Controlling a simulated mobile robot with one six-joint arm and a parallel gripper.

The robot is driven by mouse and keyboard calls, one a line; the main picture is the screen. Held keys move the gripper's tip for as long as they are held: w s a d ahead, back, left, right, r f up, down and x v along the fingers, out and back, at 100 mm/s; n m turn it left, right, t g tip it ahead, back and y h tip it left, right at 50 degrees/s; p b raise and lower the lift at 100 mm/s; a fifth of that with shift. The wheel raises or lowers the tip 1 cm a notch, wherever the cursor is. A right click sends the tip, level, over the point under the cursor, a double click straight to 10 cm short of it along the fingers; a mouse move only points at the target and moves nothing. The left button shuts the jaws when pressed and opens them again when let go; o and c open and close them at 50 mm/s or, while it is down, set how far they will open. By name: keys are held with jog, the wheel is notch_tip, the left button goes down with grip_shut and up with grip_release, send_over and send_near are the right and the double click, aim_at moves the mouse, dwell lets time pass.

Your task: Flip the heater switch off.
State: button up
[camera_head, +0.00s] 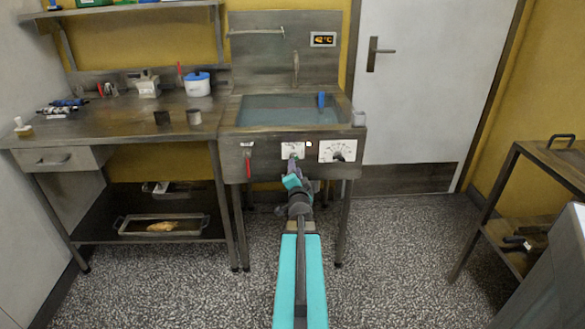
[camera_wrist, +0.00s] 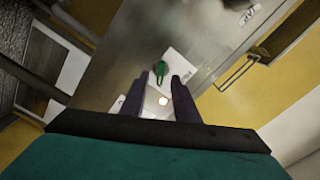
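The heater switch plate (camera_head: 294,149) is a small white plate on the steel front panel below the sink, partly hidden by my gripper. In the wrist view, a green lever (camera_wrist: 160,70), apparently the switch, stands out just beyond and between my fingertips. A small lit lamp (camera_wrist: 163,101) shows on the white plate (camera_wrist: 177,62). My gripper (camera_wrist: 157,82) is open, with a clear gap between its two dark fingers; I see no contact with the lever. In the head view my gripper (camera_head: 292,162) reaches up to the panel at the plate.
A dial plate (camera_head: 338,151) sits right of the switch, and a red-handled valve (camera_head: 248,160) left of it. The water-filled sink (camera_head: 285,110) is above; a display (camera_head: 323,39) seems to read 42°C. A workbench (camera_head: 110,125) adjoins at left. A cart (camera_head: 540,185) stands far right.

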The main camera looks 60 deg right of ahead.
jog(key=shift+x, duration=1.95)
jog(key=shift+c, duration=0.4)
